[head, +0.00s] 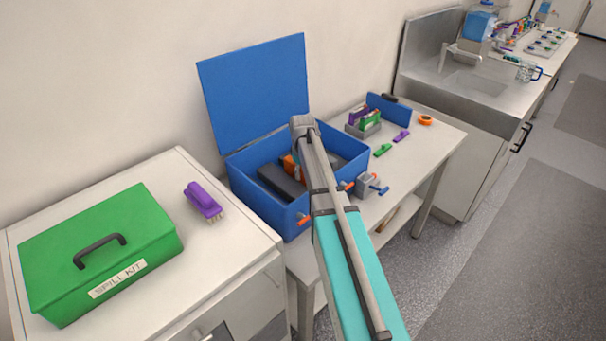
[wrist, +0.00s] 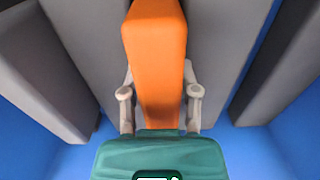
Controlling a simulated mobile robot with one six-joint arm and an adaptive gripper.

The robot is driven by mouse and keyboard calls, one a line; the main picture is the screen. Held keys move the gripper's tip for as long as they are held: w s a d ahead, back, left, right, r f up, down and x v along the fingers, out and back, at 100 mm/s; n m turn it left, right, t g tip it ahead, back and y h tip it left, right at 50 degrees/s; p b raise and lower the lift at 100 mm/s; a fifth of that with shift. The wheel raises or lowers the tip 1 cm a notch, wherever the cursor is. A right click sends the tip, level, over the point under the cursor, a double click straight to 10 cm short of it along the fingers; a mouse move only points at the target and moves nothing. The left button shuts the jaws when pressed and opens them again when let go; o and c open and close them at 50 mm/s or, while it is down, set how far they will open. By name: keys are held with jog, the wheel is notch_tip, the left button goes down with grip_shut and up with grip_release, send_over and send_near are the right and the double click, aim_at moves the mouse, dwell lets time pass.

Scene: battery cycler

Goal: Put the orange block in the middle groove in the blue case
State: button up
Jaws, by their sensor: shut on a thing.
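The blue case (head: 262,207) stands open on a table, its lid raised against the wall. Thick grey dividers (head: 281,186) run inside it. The orange block (wrist: 157,60) is between the two fingers of my gripper (wrist: 160,98) in the wrist view, which are shut on it. Grey dividers (wrist: 225,45) show on both sides of the block, with the case's blue inside (wrist: 25,145) beyond them. In the head view my arm reaches into the case, and only a little of the orange block (head: 288,164) shows. How deep the block sits is hidden.
A green spill kit box (head: 100,245) and a purple brush (head: 203,201) are on the left cabinet. Right of the case are a small grey clamp-like fixture (head: 368,186), a holder with coloured blocks (head: 364,122) and several loose small pieces. The raised lid (head: 255,90) bounds the back.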

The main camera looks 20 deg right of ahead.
jog(key=shift+f, duration=0.15)
jog(key=o, duration=0.9)
notch_tip(320, 180, up, 12)
jog(key=p, duration=1.2)
dwell(0.6)
jog(key=s+a+m, duration=0.1)
jog(key=s+a, duration=0.4)
jog(key=s, duration=0.2)
jog(key=s+a+m, duration=0.2)
jog(key=s+a, duration=0.3)
jog(key=s, duration=0.2)
jog(key=s+a+m, duration=0.1)
jog(key=s+a, duration=0.4)
jog(key=s, duration=0.2)
jog(key=shift+s, duration=0.4)
